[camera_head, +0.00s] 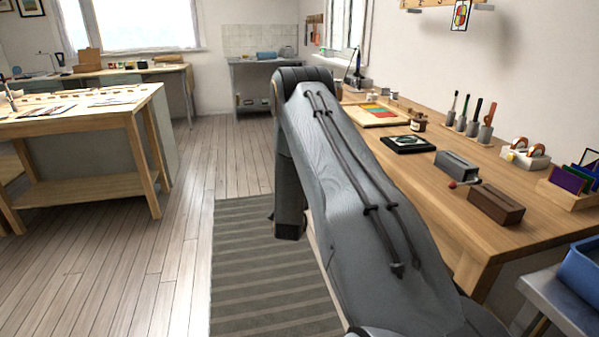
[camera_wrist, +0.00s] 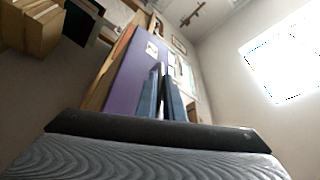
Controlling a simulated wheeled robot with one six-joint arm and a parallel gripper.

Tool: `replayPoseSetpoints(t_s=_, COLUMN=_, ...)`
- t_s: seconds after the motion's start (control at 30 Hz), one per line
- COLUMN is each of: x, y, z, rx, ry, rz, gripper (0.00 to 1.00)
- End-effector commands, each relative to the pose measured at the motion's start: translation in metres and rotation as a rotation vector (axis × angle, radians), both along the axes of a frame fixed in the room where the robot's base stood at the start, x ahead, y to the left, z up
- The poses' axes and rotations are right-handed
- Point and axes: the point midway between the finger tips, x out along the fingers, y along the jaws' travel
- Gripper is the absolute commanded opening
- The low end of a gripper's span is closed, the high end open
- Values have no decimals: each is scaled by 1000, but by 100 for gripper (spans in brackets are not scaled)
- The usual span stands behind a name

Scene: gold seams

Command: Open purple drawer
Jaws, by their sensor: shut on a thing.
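The purple drawer (camera_wrist: 128,78) shows as a flat purple front in the wrist view, seen steeply from the side, with a small pale label near its far end. My gripper (camera_wrist: 162,82) reaches up against this front. Its two bluish fingers are close together and shut at the drawer. The handle between the fingertips is too small and covered to make out. How far the drawer stands out cannot be told. In the head view my arm hides the gripper, and the purple drawer is not visible.
A wooden workbench (camera_head: 450,212) with brushes, blocks and jars runs along the right. Another wooden table (camera_head: 75,128) stands at the left. A striped grey rug (camera_head: 255,270) lies on the floor between them. The plank floor left of the rug is clear.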

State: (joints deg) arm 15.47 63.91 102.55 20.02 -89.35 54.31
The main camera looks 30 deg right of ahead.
Motion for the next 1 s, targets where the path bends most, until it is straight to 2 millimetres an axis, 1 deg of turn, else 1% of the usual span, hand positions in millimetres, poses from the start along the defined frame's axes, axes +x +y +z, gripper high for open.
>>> replayPoseSetpoints(t_s=0.23, x=-1, y=-1, z=-1, rx=1, ry=2, rz=-3, gripper=0)
replayPoseSetpoints(t_s=0.27, x=-1, y=-1, z=-1, rx=1, ry=2, rz=-3, gripper=9)
replayPoseSetpoints(t_s=0.3, x=-1, y=-1, z=-1, rx=1, ry=2, rz=-3, gripper=16)
replayPoseSetpoints(t_s=0.37, x=-1, y=-1, z=-1, rx=1, ry=2, rz=-2, gripper=26)
replayPoseSetpoints(t_s=0.63, x=0, y=0, z=-1, rx=1, ry=1, rz=-1, gripper=26)
replayPoseSetpoints(t_s=0.73, x=-4, y=2, z=-2, rx=0, ry=2, rz=0, gripper=26)
replayPoseSetpoints(t_s=0.87, x=-16, y=12, z=-6, rx=0, ry=4, rz=-1, gripper=26)
replayPoseSetpoints(t_s=1.0, x=-35, y=26, z=-11, rx=1, ry=3, rz=1, gripper=26)
